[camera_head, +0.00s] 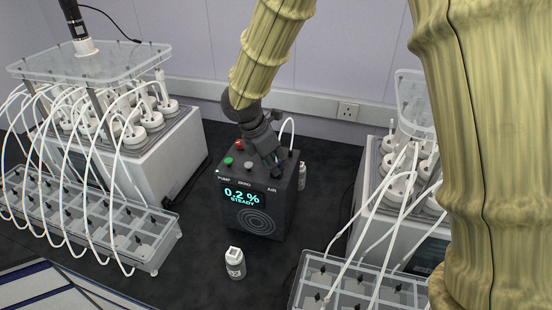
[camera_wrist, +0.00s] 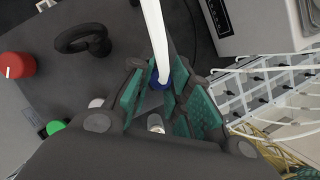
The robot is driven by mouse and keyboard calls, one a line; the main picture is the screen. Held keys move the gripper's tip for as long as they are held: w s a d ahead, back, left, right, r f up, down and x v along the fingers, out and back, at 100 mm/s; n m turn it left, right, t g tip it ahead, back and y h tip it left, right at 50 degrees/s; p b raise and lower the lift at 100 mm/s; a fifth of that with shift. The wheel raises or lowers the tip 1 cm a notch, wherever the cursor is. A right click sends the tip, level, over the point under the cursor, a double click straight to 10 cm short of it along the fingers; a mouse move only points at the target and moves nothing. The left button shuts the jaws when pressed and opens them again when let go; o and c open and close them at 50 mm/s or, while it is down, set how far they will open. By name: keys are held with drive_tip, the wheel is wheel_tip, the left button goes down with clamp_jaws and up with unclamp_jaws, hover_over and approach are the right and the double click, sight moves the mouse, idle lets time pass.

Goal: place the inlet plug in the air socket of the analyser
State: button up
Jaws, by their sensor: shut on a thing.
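The analyser (camera_head: 255,205) is a dark box whose screen reads "0.2 %" and "STEADY", with PUMP, ZERO and AIR labels along its front top edge. My gripper (camera_head: 277,170) is low over the right part of its top, near the AIR label. In the wrist view, the gripper's teal pads (camera_wrist: 155,105) are shut on the blue inlet plug (camera_wrist: 157,82), which ends a white tube (camera_wrist: 155,30). A pale round fitting (camera_wrist: 156,123) shows between the fingers; I cannot tell whether it is the air socket. The plug's tip is hidden, so I cannot tell whether it is seated.
Green (camera_head: 228,161) and red (camera_head: 239,146) knobs stand on the analyser's top. A small bottle (camera_head: 236,265) stands in front, and another white bottle (camera_head: 302,176) stands at right. Reactor units with looping tubes flank it left (camera_head: 150,165) and right (camera_head: 375,215). Dark bench lies between.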

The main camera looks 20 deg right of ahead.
drive_tip(key=o, duration=0.9)
drive_tip(key=shift+c, duration=0.2)
drive_tip(key=b+v, duration=0.3)
drive_tip(key=v, duration=0.9)
